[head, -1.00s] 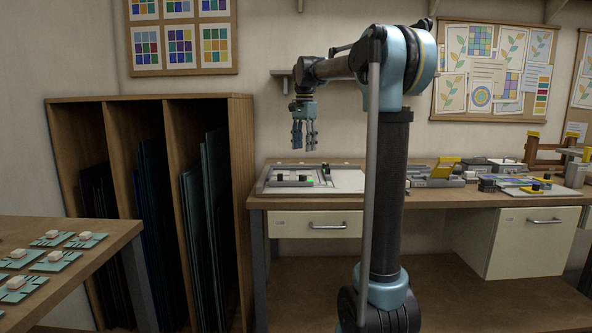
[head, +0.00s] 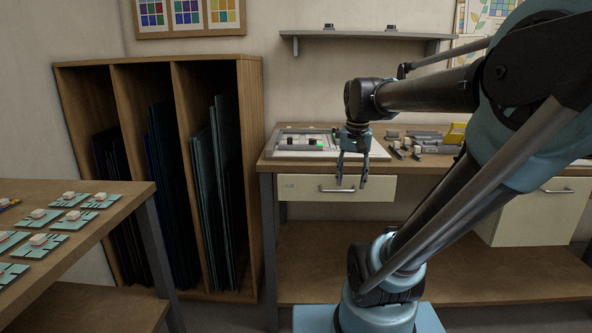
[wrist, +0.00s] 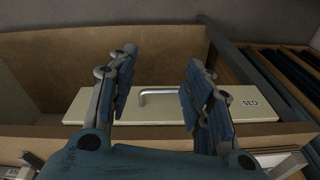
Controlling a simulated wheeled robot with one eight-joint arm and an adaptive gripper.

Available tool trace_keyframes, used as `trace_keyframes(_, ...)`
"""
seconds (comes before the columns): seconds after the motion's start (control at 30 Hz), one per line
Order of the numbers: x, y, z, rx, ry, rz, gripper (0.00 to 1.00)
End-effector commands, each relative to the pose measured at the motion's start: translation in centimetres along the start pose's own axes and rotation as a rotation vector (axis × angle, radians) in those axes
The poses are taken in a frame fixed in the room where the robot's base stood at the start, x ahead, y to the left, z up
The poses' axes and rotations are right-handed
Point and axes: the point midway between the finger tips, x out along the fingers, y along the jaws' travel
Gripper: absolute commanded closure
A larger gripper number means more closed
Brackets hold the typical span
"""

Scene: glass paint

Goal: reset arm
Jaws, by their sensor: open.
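My gripper (head: 352,178) hangs pointing down in the head view, in front of the workbench's cream drawer (head: 300,186). Its fingers are apart with nothing between them. In the wrist view my gripper (wrist: 155,92) also shows open and empty, with the drawer front (wrist: 85,106) and its metal handle (wrist: 160,93) beyond and between the fingers. My arm reaches across the right half of the head view and hides part of the bench.
A frame-like tray (head: 292,143) and grey tools (head: 432,148) lie on the bench. A wooden rack (head: 254,110) of upright glass sheets stands left of it. A side table (head: 130,197) at left holds several teal tiles with pale blocks. A wall shelf (head: 360,36) hangs above.

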Motion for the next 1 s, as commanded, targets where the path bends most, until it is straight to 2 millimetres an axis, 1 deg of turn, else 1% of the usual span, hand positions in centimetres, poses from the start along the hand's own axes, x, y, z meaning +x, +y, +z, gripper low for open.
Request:
trace_keyframes(0.03,1.3,0.8,1.5,-0.024,0.006,-0.001,0.54)
trace_keyframes(0.17,4.6,2.5,4.8,-0.098,0.024,-0.003,0.54)
trace_keyframes(0.3,8.3,4.0,8.2,-0.175,0.041,-0.002,0.54)
trace_keyframes(0.4,10.7,4.9,10.1,-0.223,0.053,-0.001,0.54)
trace_keyframes(0.5,12.5,5.5,11.5,-0.26,0.061,0.0,0.54)
trace_keyframes(0.6,13.6,5.9,12.3,-0.282,0.066,0.001,0.54)
trace_keyframes(0.67,13.9,6.0,12.6,-0.289,0.067,0.002,0.54)
trace_keyframes(1.0,14.0,6.0,12.6,-0.292,0.068,0.002,0.54)
